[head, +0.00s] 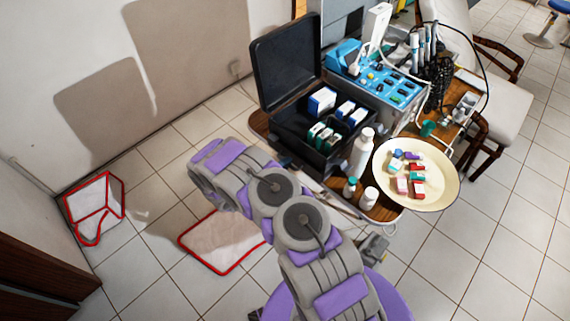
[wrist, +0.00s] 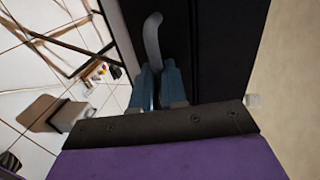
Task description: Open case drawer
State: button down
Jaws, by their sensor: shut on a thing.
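The black case stands on a wooden-topped table in the head view, its lid (head: 286,62) raised and several small boxes inside. In the wrist view a dark panel of the case (wrist: 220,45) fills the middle, with a grey curved handle (wrist: 153,38) on it. My gripper (wrist: 158,68) has its two blue fingers closed on the lower end of this handle. In the head view my gripper is hidden behind my grey and purple arm. The drawer's edges are not clear, so I cannot tell whether it is out at all.
White bottles (head: 361,152) stand beside the case at the table's front. A cream round tray (head: 447,190) with small coloured boxes is to their right. A blue dental unit (head: 385,85) is behind.

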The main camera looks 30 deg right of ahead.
jog(key=shift+w+a+r, duration=0.1)
jog(key=shift+w+a, duration=0.1)
jog(key=shift+a, duration=0.1)
jog(key=f+p+v, duration=0.2)
jog(key=v, duration=0.7)
jog(key=a+f+p+v, duration=0.1)
jog(key=f+p+v, duration=0.1)
jog(key=v, duration=0.7)
jog(key=shift+a+r+p, duration=0.15)
jog(key=shift+a+p, duration=0.05)
jog(key=shift+p, duration=0.3)
jog(key=shift+s, duration=0.15)
jog(key=c, duration=1.2)
grip_release()
jog(key=shift+a, duration=0.1)
jog(key=shift+c, duration=0.2)
jog(key=shift+o, duration=0.4)
jog(key=shift+s, duration=0.1)
